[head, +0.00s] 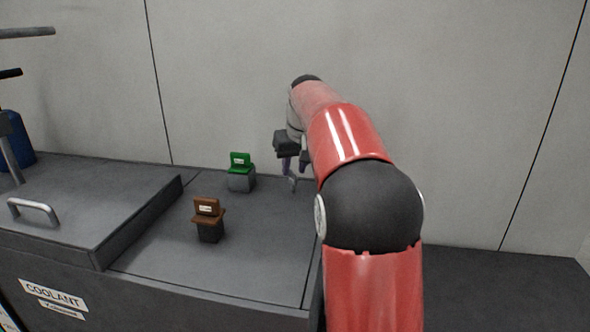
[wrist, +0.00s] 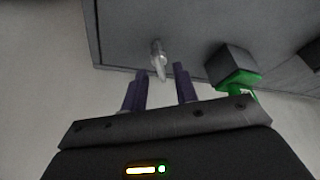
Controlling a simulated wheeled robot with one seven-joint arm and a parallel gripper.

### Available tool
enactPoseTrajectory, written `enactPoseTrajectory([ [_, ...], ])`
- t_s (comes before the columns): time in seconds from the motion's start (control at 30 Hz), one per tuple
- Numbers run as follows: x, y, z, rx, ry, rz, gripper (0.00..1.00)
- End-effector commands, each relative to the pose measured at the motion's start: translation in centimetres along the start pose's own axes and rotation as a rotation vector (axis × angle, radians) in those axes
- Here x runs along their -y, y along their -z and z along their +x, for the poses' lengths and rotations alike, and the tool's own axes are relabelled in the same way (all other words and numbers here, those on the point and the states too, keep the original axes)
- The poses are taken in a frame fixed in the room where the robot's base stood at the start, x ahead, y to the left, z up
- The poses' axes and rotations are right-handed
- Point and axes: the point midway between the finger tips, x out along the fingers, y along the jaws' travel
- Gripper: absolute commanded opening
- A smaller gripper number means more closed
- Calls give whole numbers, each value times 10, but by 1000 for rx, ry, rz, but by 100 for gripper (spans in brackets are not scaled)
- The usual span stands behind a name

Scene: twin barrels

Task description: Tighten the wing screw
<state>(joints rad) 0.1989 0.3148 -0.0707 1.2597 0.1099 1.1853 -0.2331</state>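The wing screw (wrist: 158,56) is a small silver piece on the dark grey top, and its wing points toward my gripper in the wrist view. In the head view a small silver piece (head: 293,184), apparently the screw, shows just below my fingers. My gripper (wrist: 161,70) is open, with its two purple fingers apart and nothing held. The lower end of the wing shows between the fingertips in the picture; I cannot tell whether they touch it. In the head view my gripper (head: 294,165) is partly hidden by my red arm.
A green-topped block (head: 240,172) stands left of my gripper; its green part (wrist: 240,79) is close right of the fingers in the wrist view. A brown-topped block (head: 208,219) stands nearer. A raised lid with a handle (head: 34,211) is at left. A wall (head: 230,70) stands behind.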

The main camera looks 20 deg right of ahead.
Motion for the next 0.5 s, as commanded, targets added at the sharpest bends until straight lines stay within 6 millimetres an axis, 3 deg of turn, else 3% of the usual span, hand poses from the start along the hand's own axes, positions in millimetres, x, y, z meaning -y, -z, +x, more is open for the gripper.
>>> enactPoseTrajectory([
  [0.2, 0, 0, 17, 0, 0, 0, 29],
  [0.47, 0, 0, 18, -1, 0, 0, 29],
  [0.5, 0, 0, 18, -1, 0, 0, 24],
])
